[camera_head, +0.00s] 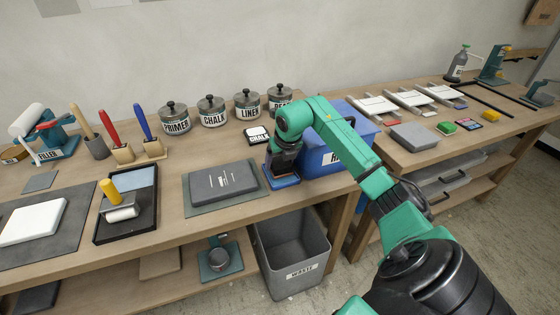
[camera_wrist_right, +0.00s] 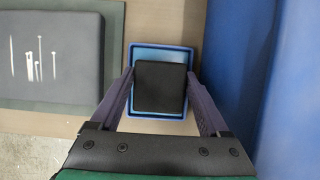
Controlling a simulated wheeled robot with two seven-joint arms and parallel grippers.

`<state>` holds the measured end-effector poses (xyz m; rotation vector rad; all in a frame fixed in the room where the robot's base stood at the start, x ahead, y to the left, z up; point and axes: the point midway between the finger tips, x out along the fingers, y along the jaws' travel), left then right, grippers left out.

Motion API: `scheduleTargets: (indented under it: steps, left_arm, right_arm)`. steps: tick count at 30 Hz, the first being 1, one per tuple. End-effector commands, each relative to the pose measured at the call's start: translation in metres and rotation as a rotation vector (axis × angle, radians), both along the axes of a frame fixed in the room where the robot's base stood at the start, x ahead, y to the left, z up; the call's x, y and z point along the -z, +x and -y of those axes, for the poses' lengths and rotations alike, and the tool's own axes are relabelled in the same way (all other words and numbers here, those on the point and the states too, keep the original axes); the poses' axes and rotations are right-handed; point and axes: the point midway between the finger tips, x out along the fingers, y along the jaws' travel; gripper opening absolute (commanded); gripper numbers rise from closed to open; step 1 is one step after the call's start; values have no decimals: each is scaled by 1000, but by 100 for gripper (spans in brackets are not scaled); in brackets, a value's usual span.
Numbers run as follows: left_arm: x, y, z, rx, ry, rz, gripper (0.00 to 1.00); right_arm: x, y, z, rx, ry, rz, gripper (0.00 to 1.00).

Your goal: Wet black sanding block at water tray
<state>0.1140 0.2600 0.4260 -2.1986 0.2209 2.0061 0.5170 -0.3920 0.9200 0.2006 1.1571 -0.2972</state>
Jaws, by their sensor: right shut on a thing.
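The black sanding block (camera_wrist_right: 160,88) is between the two fingers of my right gripper (camera_wrist_right: 160,76), which is shut on it. In the right wrist view the block appears within the outline of the small blue water tray (camera_wrist_right: 162,48). I cannot tell whether it touches the tray's bottom. In the head view my right gripper (camera_head: 283,163) points down over the water tray (camera_head: 284,184), and the block is hidden or too dark to pick out there. My left gripper is not in view.
A blue bin (camera_head: 325,158) stands close right of the tray. A dark slab on a green mat (camera_head: 195,205) lies to the left. A chalk tile (camera_head: 256,134) and several labelled jars (camera_head: 212,112) are behind. A waste bin (camera_head: 316,258) stands below the bench edge.

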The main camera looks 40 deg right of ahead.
Motion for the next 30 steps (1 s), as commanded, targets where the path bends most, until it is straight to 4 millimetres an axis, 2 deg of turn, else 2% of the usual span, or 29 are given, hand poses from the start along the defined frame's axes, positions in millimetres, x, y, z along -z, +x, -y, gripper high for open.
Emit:
scheduleTargets:
  steps: [30]
  left_arm:
    - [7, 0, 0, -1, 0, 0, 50]
  right_arm:
    - [10, 0, 0, 0, 0, -1, 35]
